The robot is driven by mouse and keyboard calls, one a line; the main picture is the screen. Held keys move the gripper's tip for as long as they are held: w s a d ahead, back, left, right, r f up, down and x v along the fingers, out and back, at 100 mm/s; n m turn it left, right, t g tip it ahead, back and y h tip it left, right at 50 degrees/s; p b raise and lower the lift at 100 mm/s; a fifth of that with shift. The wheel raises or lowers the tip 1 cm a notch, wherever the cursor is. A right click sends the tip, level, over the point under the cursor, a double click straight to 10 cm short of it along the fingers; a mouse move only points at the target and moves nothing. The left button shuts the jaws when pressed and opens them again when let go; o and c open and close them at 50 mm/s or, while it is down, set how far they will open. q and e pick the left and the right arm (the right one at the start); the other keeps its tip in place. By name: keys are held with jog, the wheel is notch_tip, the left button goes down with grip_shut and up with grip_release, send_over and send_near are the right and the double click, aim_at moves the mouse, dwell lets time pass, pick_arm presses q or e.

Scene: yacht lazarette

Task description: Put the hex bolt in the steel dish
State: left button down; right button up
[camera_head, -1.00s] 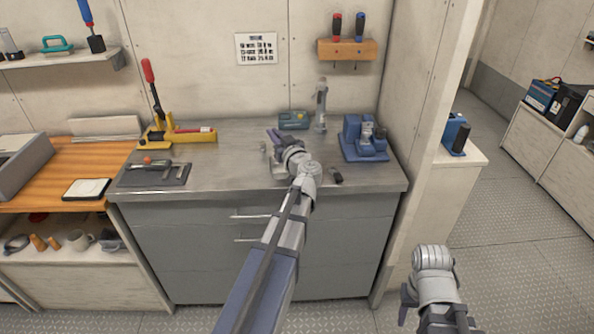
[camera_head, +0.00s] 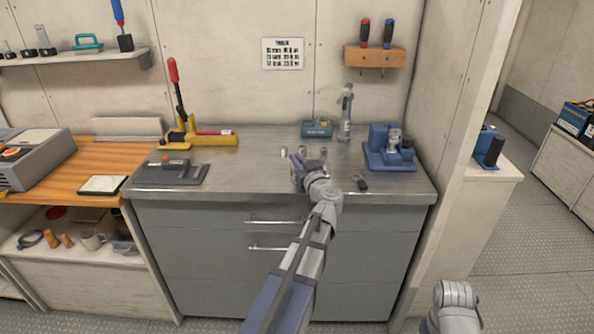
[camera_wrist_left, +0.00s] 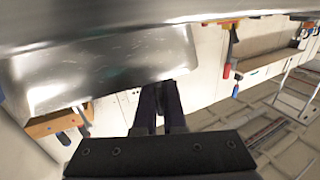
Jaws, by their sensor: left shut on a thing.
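My left gripper (camera_head: 297,166) is over the middle of the steel worktop, its fingers pointing away from me. In the left wrist view its two dark fingers (camera_wrist_left: 160,105) are close together, shut on a small dark thing at the tips, taken as the hex bolt; its shape is mostly hidden. A shiny steel surface (camera_wrist_left: 110,60) with a pale edge fills the upper left there, beside the fingertips; I cannot tell whether it is the steel dish. In the head view my wrist covers this spot, so the dish is not clear. My right arm shows only its wrist at the bottom edge.
On the worktop (camera_head: 235,180) stand a yellow press with a red lever (camera_head: 190,135), a teal box (camera_head: 317,128), a grey upright tool (camera_head: 346,112) and a blue vise-like device (camera_head: 390,150). A small metal piece (camera_head: 283,152) and a small black item (camera_head: 360,182) flank my gripper.

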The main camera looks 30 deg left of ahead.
pick_arm(q)
jog(key=shift+f+b, duration=0.45)
jog(key=shift+f, duration=0.5)
jog(key=shift+f, duration=0.15)
jog(key=c, duration=1.3)
grip_release()
